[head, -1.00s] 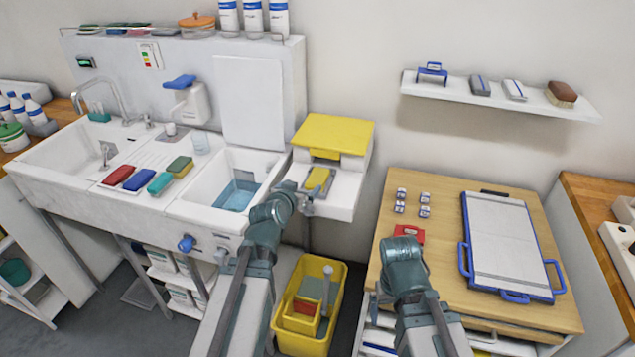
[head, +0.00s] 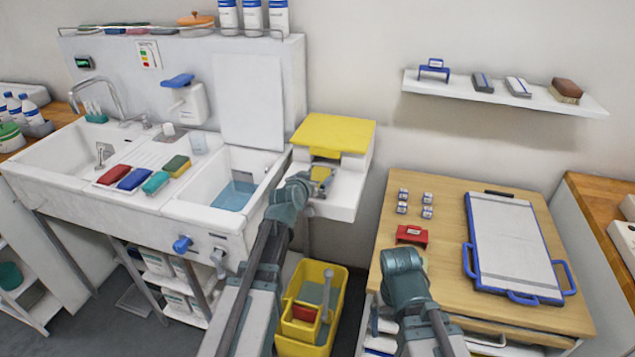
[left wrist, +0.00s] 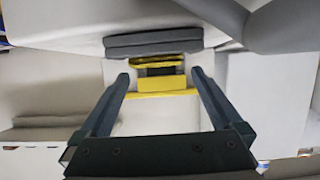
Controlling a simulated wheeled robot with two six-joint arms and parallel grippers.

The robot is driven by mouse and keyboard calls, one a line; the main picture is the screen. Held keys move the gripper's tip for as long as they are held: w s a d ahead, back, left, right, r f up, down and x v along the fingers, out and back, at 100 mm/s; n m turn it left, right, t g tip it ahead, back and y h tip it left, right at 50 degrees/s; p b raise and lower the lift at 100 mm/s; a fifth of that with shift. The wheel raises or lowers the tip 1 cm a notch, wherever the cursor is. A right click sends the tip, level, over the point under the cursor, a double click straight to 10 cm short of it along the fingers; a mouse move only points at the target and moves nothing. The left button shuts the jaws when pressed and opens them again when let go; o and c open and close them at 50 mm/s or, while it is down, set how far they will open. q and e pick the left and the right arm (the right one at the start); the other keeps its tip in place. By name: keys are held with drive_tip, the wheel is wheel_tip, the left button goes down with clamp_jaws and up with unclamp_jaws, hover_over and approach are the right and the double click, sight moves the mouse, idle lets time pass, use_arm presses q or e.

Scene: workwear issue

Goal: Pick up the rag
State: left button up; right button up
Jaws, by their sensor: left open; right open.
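The rag (head: 323,173) looks like a yellow cloth at the front opening of a white box with a yellow lid (head: 335,133). In the left wrist view the yellow piece (left wrist: 162,83) shows ahead, between the fingertips, with a dark gap behind its front part. My left gripper (head: 318,184) is open and empty. It is at the box's front ledge and partly covers the rag in the head view. Whether the fingers touch the rag I cannot tell. My right gripper (head: 378,314) is low by the wooden table's left edge, mostly hidden by its own arm.
The sink (head: 150,203) with several coloured sponges is left of the box. A yellow bucket (head: 338,300) stands below. The wooden table (head: 440,300) at right holds a red item (head: 412,235), small blocks and a blue-framed board (head: 510,245). A wall shelf (head: 500,95) is above.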

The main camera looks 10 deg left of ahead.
sight(317, 177)
use_arm(q)
drive_tip(key=b+x, duration=0.1)
drive_tip(key=x, duration=0.2)
drive_tip(key=shift+w+f, duration=0.15)
drive_tip(key=shift+f, duration=0.15)
drive_tip(key=c, duration=1.3)
